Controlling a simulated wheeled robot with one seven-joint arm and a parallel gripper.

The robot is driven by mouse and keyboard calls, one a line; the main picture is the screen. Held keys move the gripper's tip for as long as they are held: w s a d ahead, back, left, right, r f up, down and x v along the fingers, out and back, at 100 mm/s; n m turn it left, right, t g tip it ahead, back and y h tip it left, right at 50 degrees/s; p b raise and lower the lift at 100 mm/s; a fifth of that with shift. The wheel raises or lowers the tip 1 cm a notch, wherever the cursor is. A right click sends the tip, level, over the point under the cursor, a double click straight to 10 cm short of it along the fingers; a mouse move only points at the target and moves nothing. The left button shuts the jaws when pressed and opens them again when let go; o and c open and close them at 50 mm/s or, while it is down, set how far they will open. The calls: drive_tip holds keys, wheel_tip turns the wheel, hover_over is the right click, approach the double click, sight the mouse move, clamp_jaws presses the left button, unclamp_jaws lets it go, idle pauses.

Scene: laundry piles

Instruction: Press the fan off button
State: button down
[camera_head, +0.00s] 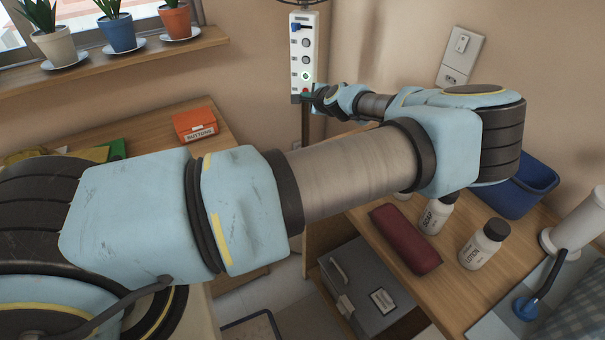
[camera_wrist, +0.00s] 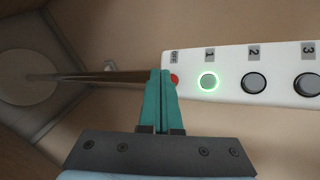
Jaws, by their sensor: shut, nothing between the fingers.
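The fan's white control panel (camera_head: 302,55) is on a pole against the back wall, with a column of round buttons. In the wrist view the panel (camera_wrist: 245,58) lies sideways. The red button (camera_wrist: 174,79) beside the OFF label (camera_wrist: 174,57) is at its left end. Button 1 (camera_wrist: 208,81) has a lit green ring, and grey buttons 2 (camera_wrist: 254,83) and 3 (camera_wrist: 308,84) are unlit. My gripper (camera_wrist: 160,74) is shut, its teal fingertips beside the red button and partly overlapping it in the picture; I cannot tell whether they touch. The gripper (camera_head: 308,97) also shows at the panel's lower end in the head view.
The dark fan pole (camera_wrist: 100,77) runs down from the panel to a round base (camera_wrist: 25,78). An orange buttons box (camera_head: 195,125) sits on the left table. White bottles (camera_head: 483,245), a dark red case (camera_head: 405,238) and a blue bin (camera_head: 525,188) are at the right, below my arm.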

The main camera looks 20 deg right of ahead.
idle(0.5)
drive_tip(key=shift+w+d+b, duration=0.3)
drive_tip(key=shift+w+b, duration=0.05)
drive_tip(key=shift+b, duration=0.05)
drive_tip(key=shift+w+d, duration=0.1)
idle(0.3)
drive_tip(key=shift+s+a, duration=0.4)
drive_tip(key=shift+s, duration=0.05)
idle(0.3)
drive_tip(key=s+a+p, duration=0.1)
drive_tip(key=s+a, duration=0.3)
drive_tip(key=shift+s, duration=0.35)
idle(1.2)
